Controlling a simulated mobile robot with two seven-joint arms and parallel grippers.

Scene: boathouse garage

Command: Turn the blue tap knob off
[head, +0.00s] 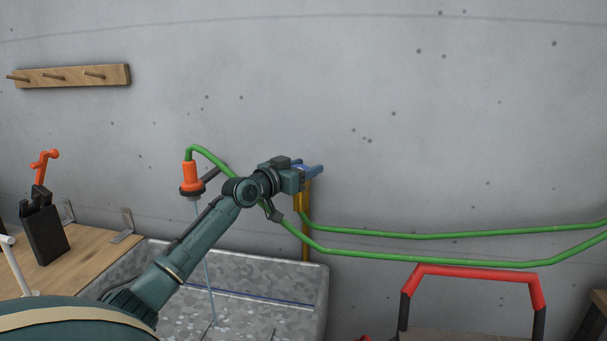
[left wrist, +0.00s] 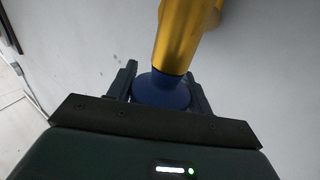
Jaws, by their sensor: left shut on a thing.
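The blue tap knob (head: 313,170) sits on a brass-yellow tap against the grey wall. In the left wrist view the blue knob (left wrist: 161,91) lies between the two dark fingers, at the end of the yellow tap body (left wrist: 181,38). My left gripper (head: 300,177) reaches in from the left and is shut on the knob, covering part of it. The yellow pipe (head: 306,225) runs down the wall below the tap. A thin stream of water (head: 207,265) falls from the orange nozzle (head: 191,176) into the metal basin. My right gripper is not in view.
The galvanized basin (head: 318,300) stands below my arm. Green hoses (head: 430,262) run along the wall to the right. A wooden bench (head: 85,262) with a black block (head: 45,232) is at left. A red-handled carrier (head: 480,273) stands at lower right. A peg rack (head: 70,76) hangs upper left.

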